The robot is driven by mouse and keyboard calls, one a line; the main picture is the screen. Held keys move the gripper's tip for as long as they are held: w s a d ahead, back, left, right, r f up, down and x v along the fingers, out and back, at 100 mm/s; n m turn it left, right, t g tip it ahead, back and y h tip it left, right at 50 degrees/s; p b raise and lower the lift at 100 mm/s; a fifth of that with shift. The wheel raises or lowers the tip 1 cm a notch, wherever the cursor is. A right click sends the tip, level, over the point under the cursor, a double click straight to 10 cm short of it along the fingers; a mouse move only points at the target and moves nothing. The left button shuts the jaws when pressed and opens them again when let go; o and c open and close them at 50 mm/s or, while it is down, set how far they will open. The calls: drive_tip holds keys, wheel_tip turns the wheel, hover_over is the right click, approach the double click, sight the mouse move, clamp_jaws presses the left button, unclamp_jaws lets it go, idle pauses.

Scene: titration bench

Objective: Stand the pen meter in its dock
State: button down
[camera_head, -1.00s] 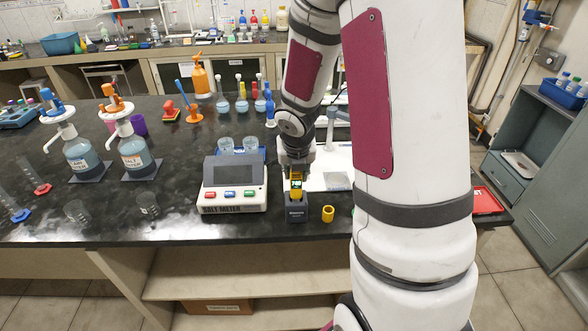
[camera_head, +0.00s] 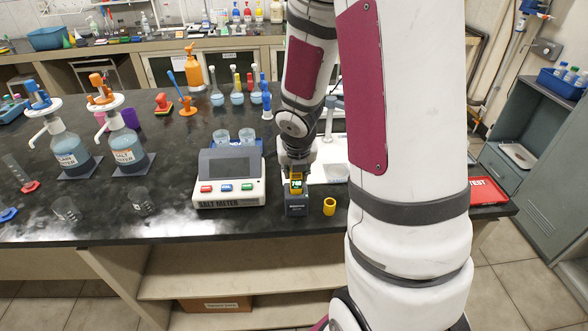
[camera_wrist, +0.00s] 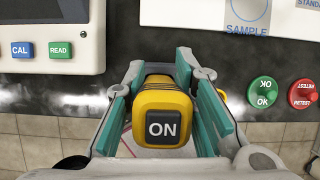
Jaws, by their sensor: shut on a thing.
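The pen meter (camera_head: 296,184) is yellow and dark with a small lit screen. It is upright at the front of the bench, and its lower end meets or enters the top of the dark dock (camera_head: 297,207); how deep it sits cannot be told. My gripper (camera_head: 297,164) is above the dock, shut on the pen meter. In the wrist view, the teal finger pads of my gripper (camera_wrist: 162,108) flank the meter's yellow top with its dark ON button (camera_wrist: 164,128). The dock is not visible in the wrist view.
The salt meter (camera_head: 228,190) stands close left of the dock. A small yellow cap (camera_head: 329,206) stands just right of it, near the bench's front edge. A white board (camera_head: 333,172) lies behind. In the wrist view, OK (camera_wrist: 262,92) and RETEST (camera_wrist: 302,95) discs lie to the right.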

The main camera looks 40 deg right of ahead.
drive_tip(key=shift+f, duration=0.25)
drive_tip(key=c, duration=0.8)
unclamp_jaws()
drive_tip(key=shift+o, duration=0.2)
drive_tip(key=shift+r, duration=0.15)
drive_tip(key=shift+s+r+p, duration=0.1)
drive_tip(key=shift+r+p, duration=2.55)
drive_tip(key=shift+p, duration=0.75)
drive_tip(key=shift+r+p, duration=0.2)
drive_tip(key=shift+p, duration=0.1)
